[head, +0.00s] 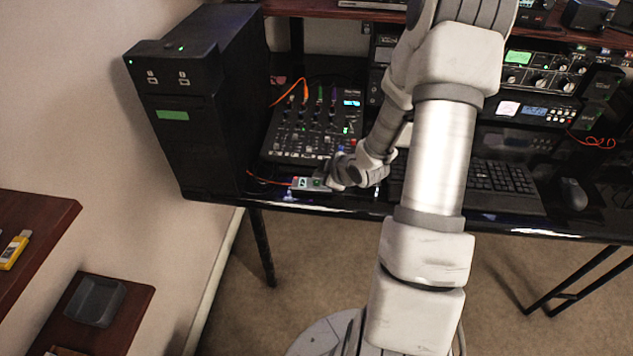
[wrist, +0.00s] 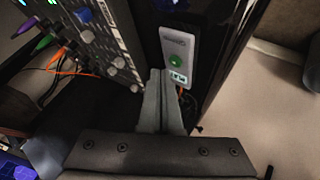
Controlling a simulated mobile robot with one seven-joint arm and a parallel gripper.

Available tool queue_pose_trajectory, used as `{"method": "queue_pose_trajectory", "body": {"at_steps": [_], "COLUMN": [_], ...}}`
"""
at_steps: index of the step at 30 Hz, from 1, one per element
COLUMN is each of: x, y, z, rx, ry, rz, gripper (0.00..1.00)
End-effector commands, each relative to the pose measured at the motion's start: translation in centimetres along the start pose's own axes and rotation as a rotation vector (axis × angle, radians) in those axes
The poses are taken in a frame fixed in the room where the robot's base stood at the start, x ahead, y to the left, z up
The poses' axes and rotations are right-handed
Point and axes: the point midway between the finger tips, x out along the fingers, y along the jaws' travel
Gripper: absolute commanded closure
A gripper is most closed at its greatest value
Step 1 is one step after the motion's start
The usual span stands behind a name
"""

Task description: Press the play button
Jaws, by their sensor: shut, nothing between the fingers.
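A small pale button box (wrist: 178,42) with a round green button (wrist: 176,60) lies on the desk's front edge in the wrist view. A white-on-green label sits beside the button. My gripper (wrist: 158,76) is shut and empty. Its fingertips are beside the box in the wrist view, a little to the left of the green button. I cannot tell whether they touch the box.
A mixer (head: 312,133) with many knobs stands behind the box, with orange cables (head: 291,94) near it. A tall black tower (head: 190,135) is at the left. A keyboard (head: 490,180) and mouse (head: 573,194) lie to the right. Glossy black desk edge lies in front.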

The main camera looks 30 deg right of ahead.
Motion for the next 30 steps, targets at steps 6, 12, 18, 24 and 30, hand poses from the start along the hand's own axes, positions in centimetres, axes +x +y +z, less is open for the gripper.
{"method": "queue_pose_trajectory", "body": {"at_steps": [6,12,18,24,30], "x": [0.00,0.00,0.00,0.34,0.66], "y": [0.00,0.00,0.00,-0.25,-0.48], "z": [0.00,0.00,0.00,0.25,0.47], "rx": [0.000,0.000,0.000,0.000,0.000], "ry": [0.000,0.000,0.000,0.000,0.000], "rz": [0.000,0.000,0.000,0.000,0.000], "gripper": [1.00,1.00,1.00,1.00,1.00]}}
